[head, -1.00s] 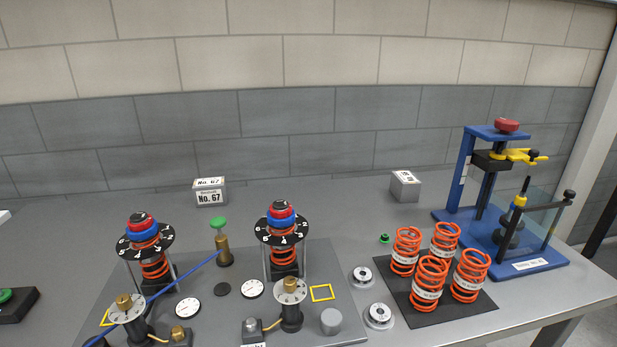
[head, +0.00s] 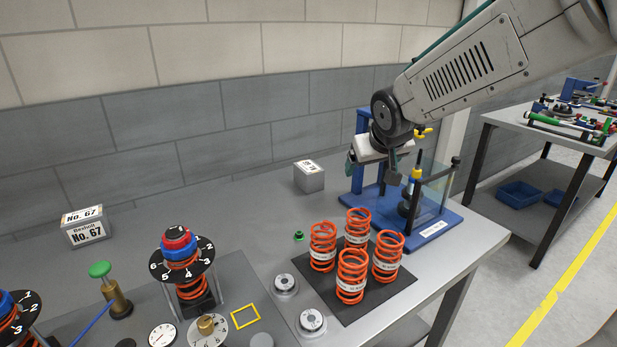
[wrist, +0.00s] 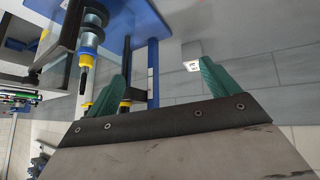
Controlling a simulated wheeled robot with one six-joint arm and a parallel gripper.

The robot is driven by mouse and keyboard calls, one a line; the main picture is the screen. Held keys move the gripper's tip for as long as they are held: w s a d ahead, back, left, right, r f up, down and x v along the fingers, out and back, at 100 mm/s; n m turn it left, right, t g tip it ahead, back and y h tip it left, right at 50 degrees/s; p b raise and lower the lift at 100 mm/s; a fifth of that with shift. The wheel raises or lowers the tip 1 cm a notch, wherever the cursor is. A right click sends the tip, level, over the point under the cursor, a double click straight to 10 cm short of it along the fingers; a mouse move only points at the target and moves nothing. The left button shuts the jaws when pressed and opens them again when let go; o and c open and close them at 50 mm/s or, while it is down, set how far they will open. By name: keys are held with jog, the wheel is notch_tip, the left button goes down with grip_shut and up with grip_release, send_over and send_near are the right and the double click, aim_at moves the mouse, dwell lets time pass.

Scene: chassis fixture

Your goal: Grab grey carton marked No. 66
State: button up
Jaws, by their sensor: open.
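A small grey carton (head: 309,178) with a white label on top stands at the back of the bench in the head view. Its label is too small to read. A second grey carton (head: 86,229), clearly marked No. 67, stands at the far left. My gripper (head: 373,168) is open and empty, in front of the blue press and to the right of the small carton. In the wrist view my green fingers (wrist: 162,70) are spread apart, and a pale labelled box (wrist: 192,64), seemingly the small carton, appears beyond the right finger.
The blue press (head: 440,222) with a clear guard stands just right of the carton. Orange springs (head: 352,276) on a black mat (head: 398,284) and a small green knob (head: 299,236) lie in front. The bench between the two cartons is clear.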

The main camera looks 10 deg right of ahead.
jog(key=w+a+f+n+t+y, duration=0.1)
jog(key=w+f+t, duration=0.3)
jog(key=w, duration=1.1)
jog(key=n+t+y, duration=0.1)
jog(key=n+y, duration=0.1)
jog(key=y, duration=0.2)
send_near(310, 167)
jog(key=w+f, duration=0.1)
jog(key=w, duration=0.2)
jog(key=x, duration=0.5)
jog(key=a+x, duration=0.1)
jog(key=x, duration=0.2)
jog(key=shift+s+f, duration=0.15)
jog(key=shift+s, duration=0.1)
jog(key=shift+t, duration=0.3)
jog(key=c, duration=1.3)
